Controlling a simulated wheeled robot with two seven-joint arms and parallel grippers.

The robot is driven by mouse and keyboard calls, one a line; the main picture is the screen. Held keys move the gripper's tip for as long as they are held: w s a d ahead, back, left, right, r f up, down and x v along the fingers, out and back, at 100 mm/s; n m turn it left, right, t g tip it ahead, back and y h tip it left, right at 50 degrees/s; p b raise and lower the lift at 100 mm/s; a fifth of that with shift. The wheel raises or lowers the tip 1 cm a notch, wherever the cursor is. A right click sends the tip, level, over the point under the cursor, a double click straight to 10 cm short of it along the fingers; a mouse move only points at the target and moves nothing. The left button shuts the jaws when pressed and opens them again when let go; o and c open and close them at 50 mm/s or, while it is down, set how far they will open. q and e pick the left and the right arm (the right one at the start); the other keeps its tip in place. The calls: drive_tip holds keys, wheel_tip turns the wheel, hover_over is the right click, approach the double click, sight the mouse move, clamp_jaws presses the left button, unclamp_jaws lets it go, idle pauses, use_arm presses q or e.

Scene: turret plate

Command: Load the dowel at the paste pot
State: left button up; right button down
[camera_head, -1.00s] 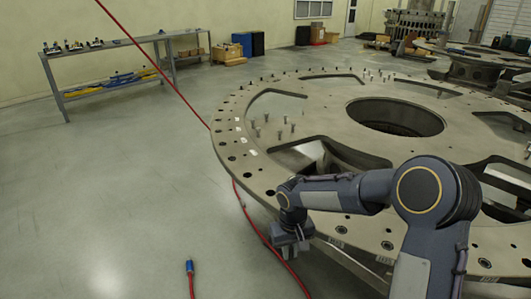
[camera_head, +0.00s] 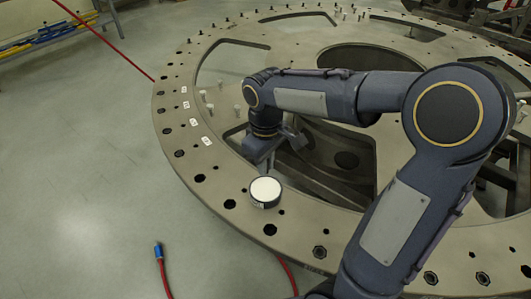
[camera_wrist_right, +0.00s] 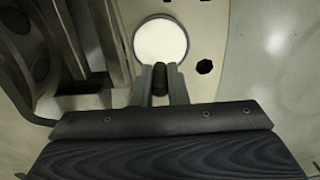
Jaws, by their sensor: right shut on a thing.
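The paste pot (camera_head: 265,191) is a short dark round tub with a white top, standing on the rim of the turret plate (camera_head: 222,190). It also shows in the right wrist view (camera_wrist_right: 160,40), just beyond the fingertips. My right gripper (camera_head: 264,162) points down just behind the pot in the head view. In the right wrist view my right gripper (camera_wrist_right: 160,82) is shut on a short dark dowel (camera_wrist_right: 160,78), held between its two fingers. The dowel's tip is close to the pot's edge in that picture; I cannot tell whether they touch. My left gripper is not in view.
The plate has bolt holes along its rim, several upright bolts (camera_head: 238,110), white labels (camera_head: 195,124) and large openings beside my right gripper. A red hose with a blue end (camera_head: 158,250) lies on the floor.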

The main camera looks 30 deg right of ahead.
sight(266, 189)
drive_tip(key=shift+f+b, duration=0.3)
drive_tip(key=shift+f, duration=0.2)
wheel_tip(266, 189, down, 5)
drive_tip(key=b, duration=0.4)
drive_tip(key=shift+r, duration=0.2)
drive_tip(key=shift+f+b, duration=0.3)
drive_tip(key=shift+f, duration=0.2)
idle(0.3)
drive_tip(key=shift+f, duration=0.1)
idle(0.9)
wheel_tip(266, 189, up, 7)
drive_tip(key=p, duration=0.6)
drive_tip(key=shift+p, duration=0.3)
idle(0.7)
